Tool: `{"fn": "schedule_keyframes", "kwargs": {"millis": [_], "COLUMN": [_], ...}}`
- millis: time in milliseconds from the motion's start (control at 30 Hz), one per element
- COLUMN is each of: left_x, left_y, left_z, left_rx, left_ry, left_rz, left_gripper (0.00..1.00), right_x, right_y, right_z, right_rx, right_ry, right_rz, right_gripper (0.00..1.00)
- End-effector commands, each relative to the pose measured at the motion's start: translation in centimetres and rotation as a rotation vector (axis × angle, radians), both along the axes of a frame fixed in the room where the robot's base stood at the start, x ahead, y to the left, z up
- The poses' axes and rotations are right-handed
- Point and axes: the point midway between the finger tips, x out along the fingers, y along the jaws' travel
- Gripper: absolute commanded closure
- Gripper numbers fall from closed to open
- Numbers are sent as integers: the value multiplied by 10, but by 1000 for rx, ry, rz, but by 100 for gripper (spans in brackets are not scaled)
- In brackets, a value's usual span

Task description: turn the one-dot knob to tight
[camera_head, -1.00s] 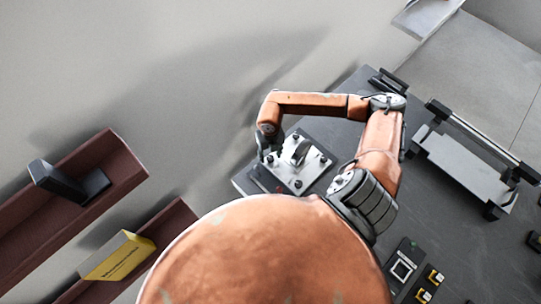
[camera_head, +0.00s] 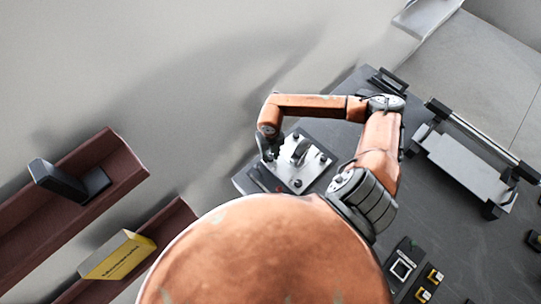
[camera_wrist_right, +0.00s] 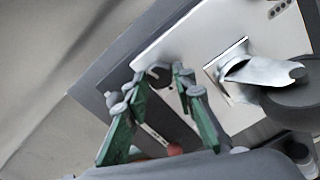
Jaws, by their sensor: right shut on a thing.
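A silver plate (camera_head: 305,176) lies on the dark bench with a caster wheel (camera_head: 301,150) on it and small dark knobs near its corners. My right gripper (camera_head: 268,152) reaches down at the plate's left corner. In the right wrist view, the green-padded fingers of my right gripper (camera_wrist_right: 152,87) are shut on a small dark knob (camera_wrist_right: 160,76) at the plate's corner. The fingers partly hide this knob, and I cannot read its dot mark or its setting. The caster wheel (camera_wrist_right: 285,100) stands to the right of the fingers. My left gripper is out of view.
A grey plate on a rail fixture (camera_head: 463,165) stands at the right of the dark bench (camera_head: 440,217). A panel with yellow buttons (camera_head: 424,295) is at lower right. Dark red bins (camera_head: 112,165) at left hold a black object (camera_head: 58,183) and a yellow box (camera_head: 118,256).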

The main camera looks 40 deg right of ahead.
Motion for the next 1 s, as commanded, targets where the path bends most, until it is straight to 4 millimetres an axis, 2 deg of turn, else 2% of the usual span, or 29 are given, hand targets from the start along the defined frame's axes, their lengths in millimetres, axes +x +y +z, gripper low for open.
{"fn": "schedule_keyframes", "kwargs": {"millis": [267,467,1000], "left_x": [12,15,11], "left_y": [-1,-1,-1], "left_z": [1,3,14], "left_rx": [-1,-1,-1], "left_ry": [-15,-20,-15], "left_rz": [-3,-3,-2], "left_gripper": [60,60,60], "right_x": [0,0,1], "right_y": [0,-1,0], "right_z": [0,0,1], "right_rx": [-1,-1,-1], "right_ry": [0,-1,0], "right_rz": [-16,-90,-558], "right_gripper": [100,100,100]}}
